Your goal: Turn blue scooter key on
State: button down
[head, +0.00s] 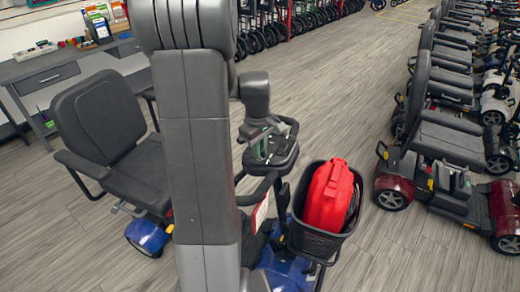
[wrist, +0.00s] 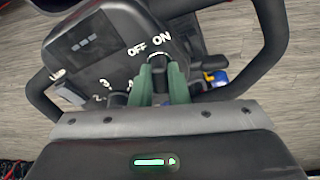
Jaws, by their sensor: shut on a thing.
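The blue scooter shows in the head view, with a black seat (head: 105,125) and a blue body (head: 150,236). Its control console (head: 284,158) is under my gripper (head: 262,148). In the wrist view the dark console (wrist: 112,62) carries white OFF and ON labels and a few numbers. My gripper (wrist: 157,66), with green fingers, is shut on the small dark key (wrist: 157,60) just below the labels. The fingers hide most of the key, so I cannot tell its exact angle.
The scooter's black handlebar loop (wrist: 272,45) surrounds the console. A front basket (head: 318,238) holds a red case (head: 328,195). A desk (head: 55,75) stands at left. Rows of scooters (head: 445,145) line the right, with clear floor (head: 345,90) between.

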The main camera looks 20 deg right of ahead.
jog(key=shift+m, duration=0.8)
jog(key=c, duration=1.4)
grip_release()
jog(key=shift+r, duration=0.1)
notch_tip(320, 180, up, 14)
jog(key=a, duration=0.1)
jog(key=shift+s, duration=0.2)
jog(key=shift+f, duration=0.25)
